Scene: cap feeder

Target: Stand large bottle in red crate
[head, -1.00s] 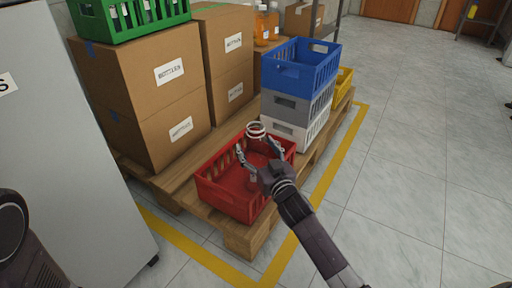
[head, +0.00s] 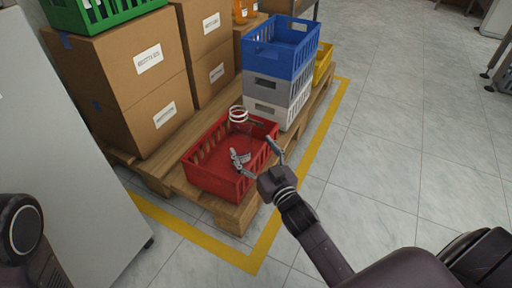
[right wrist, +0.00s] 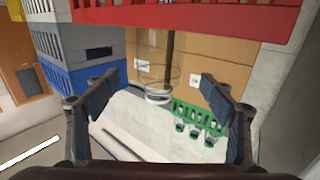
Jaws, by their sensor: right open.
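The red crate (head: 219,180) sits on the front end of the wooden pallet. The large bottle (head: 238,116) is clear, with pale rings near its top, and shows upright at the red crate's far part. Its see-through body makes its base hard to make out. My right gripper (head: 256,150) is open and empty over the crate's right front side, apart from the bottle. In the right wrist view, the bottle (right wrist: 160,90) shows beyond and between the open fingers, and the red crate (right wrist: 200,22) crosses the top. My left gripper is out of view.
A stack of blue (head: 280,57), grey and white crates stands just behind the red crate. Cardboard boxes (head: 125,85) stand at the left, with a green crate (head: 105,12) on top. A grey cabinet (head: 60,170) stands at the left. Floor to the right is clear.

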